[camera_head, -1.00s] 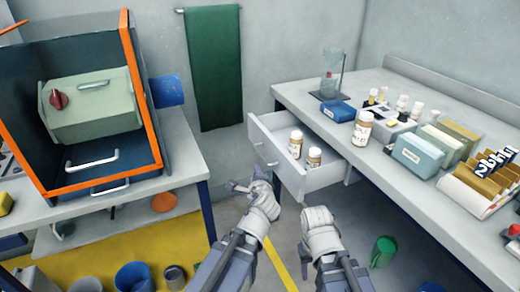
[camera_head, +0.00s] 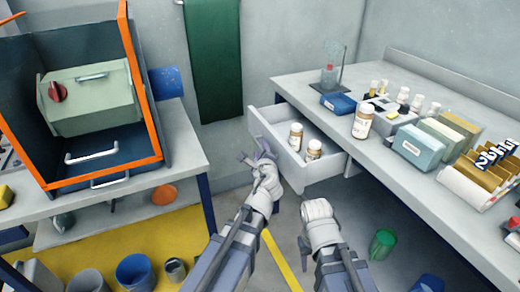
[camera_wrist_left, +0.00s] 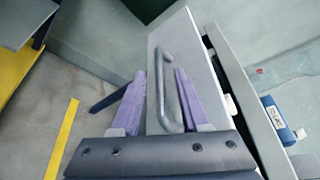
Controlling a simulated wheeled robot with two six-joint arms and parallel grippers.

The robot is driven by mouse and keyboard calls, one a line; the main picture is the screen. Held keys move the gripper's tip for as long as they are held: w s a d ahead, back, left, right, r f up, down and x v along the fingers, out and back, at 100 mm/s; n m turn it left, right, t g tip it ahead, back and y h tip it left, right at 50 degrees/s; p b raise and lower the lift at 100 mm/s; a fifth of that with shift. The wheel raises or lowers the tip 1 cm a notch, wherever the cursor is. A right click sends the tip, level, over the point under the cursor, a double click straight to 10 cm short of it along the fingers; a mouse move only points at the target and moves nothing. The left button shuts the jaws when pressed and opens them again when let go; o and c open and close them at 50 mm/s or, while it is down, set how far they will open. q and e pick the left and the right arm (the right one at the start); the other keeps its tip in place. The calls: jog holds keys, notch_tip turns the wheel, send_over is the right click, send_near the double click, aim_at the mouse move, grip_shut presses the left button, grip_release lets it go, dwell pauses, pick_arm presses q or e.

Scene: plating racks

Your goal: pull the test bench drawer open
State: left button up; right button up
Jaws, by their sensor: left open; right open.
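The white test bench drawer (camera_head: 325,165) stands partly out from under the bench, with two brown-labelled, white-capped jars (camera_head: 296,135) inside. Its grey bar handle (camera_wrist_left: 165,85) is on the front panel and is mostly covered by my gripper in the head view. My left gripper (camera_head: 262,150) is at the drawer front. In the left wrist view its two purple fingers (camera_wrist_left: 160,95) are open, one on each side of the handle; I cannot tell whether they touch it. My right gripper (camera_head: 318,206) hangs below the drawer, apart from it and empty; its fingers are hardly visible.
The grey test bench (camera_head: 430,185) carries a blue box, another jar, small bottles and packs. At the left, an orange-edged cabinet (camera_head: 145,90) stands on another table. The floor before the drawer is clear.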

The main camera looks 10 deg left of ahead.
pick_arm(q)
jog(key=x, duration=0.2)
jog(key=shift+w+a+f, duration=0.15)
jog(key=shift+w, duration=0.15)
grip_shut()
dwell(1.2)
